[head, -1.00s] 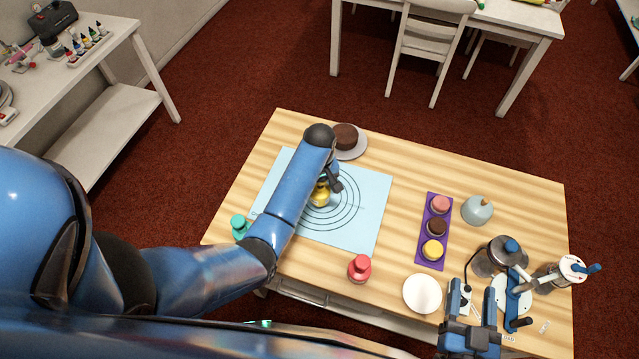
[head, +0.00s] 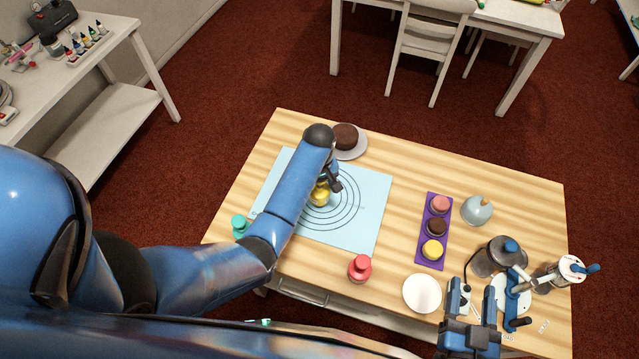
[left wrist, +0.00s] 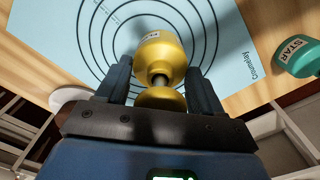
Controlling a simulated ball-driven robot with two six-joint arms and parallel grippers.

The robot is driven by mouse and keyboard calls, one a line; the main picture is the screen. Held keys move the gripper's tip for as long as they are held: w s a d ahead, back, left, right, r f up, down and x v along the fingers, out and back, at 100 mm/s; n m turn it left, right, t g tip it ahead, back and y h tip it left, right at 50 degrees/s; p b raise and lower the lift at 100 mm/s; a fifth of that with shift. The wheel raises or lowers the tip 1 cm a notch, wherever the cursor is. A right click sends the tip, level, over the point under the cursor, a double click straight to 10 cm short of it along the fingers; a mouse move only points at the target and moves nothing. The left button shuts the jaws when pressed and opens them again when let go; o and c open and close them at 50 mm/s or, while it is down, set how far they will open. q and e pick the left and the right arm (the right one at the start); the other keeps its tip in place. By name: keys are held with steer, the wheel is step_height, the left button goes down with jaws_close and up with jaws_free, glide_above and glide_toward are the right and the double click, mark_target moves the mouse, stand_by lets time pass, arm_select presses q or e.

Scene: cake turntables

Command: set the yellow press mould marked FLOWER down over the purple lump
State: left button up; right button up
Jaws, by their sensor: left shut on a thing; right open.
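The yellow press mould (left wrist: 160,58) is between the fingers of my left gripper (left wrist: 163,85), which is shut on it, in the left wrist view. In the head view the mould (head: 320,194) is partly hidden by my left arm, over the ringed light blue mat (head: 367,225). I cannot tell whether it touches the mat. The purple lump is not visible; the mould or arm may hide it. My right gripper (head: 470,312) is open and empty at the table's front right.
A teal mould marked STAR (left wrist: 297,57) stands at the mat's corner; a red mould (head: 360,268) stands near the front edge. A chocolate cake (head: 344,137) sits behind the mat. A purple tray (head: 432,258) with cakes and a white plate (head: 422,293) lie to the right.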

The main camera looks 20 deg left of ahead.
mark_target(320, 191)
arm_select(q)
steer(key=shift+f+b, duration=0.3)
steer(key=shift+f, duration=0.2)
steer(key=shift+f, duration=0.35)
steer(key=shift+f+b, duration=0.85)
steer(key=shift+f, duration=0.15)
steer(key=o, duration=1.2)
steer(key=shift+o, duration=0.5)
steer(key=shift+r, duration=0.15)
steer(key=shift+r+p, duration=3.35)
steer(key=shift+p, duration=0.3)
